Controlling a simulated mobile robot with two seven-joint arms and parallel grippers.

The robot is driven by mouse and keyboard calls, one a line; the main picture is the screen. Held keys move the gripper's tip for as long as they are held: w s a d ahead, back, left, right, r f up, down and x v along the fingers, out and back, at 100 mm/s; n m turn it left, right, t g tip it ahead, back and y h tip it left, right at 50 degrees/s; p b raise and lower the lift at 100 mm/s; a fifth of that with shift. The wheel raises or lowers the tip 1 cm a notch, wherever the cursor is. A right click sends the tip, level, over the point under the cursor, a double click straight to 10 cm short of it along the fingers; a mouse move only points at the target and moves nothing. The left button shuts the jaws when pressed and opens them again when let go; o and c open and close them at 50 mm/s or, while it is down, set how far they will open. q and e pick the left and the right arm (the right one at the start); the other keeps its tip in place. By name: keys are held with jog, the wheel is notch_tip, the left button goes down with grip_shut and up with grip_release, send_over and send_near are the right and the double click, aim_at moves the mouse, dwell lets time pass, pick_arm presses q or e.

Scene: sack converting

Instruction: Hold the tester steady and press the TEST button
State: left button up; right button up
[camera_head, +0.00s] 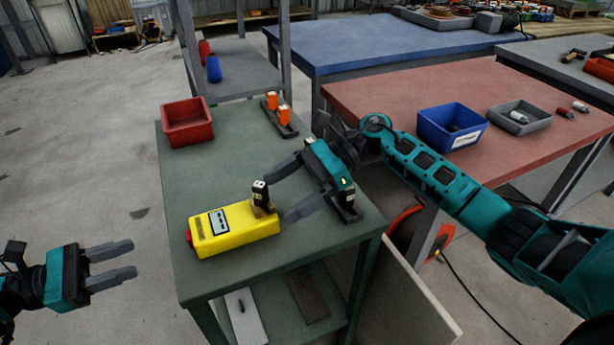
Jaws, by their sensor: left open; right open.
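The yellow tester (236,231) lies on the green tabletop, with a pale display panel on its top. A red part (189,236) sits at its left end; I cannot read a TEST label on it. A black block with a tan base (262,197) stands at the tester's right end. My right gripper (277,199) is open beside that end, its fingers pointing left around the black block, with no clear contact visible. My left gripper (134,260) is open and empty, left of the table and apart from the tester, its fingers pointing right.
A red bin (187,122) stands at the table's back left. Orange blocks (283,114) sit in a dark holder at the back right. A dark item by the right edge is partly hidden by my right gripper. The red table (390,90) holds a blue bin (452,127).

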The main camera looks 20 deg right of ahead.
aim_at(252, 212)
jog(key=x, duration=0.7)
jog(key=shift+a+f, duration=0.1)
jog(key=shift+a, duration=0.2)
jog(key=c, duration=1.2)
pick_arm(q)
grip_shut()
pick_arm(e)
jog(key=shift+o, duration=0.2)
dwell(0.6)
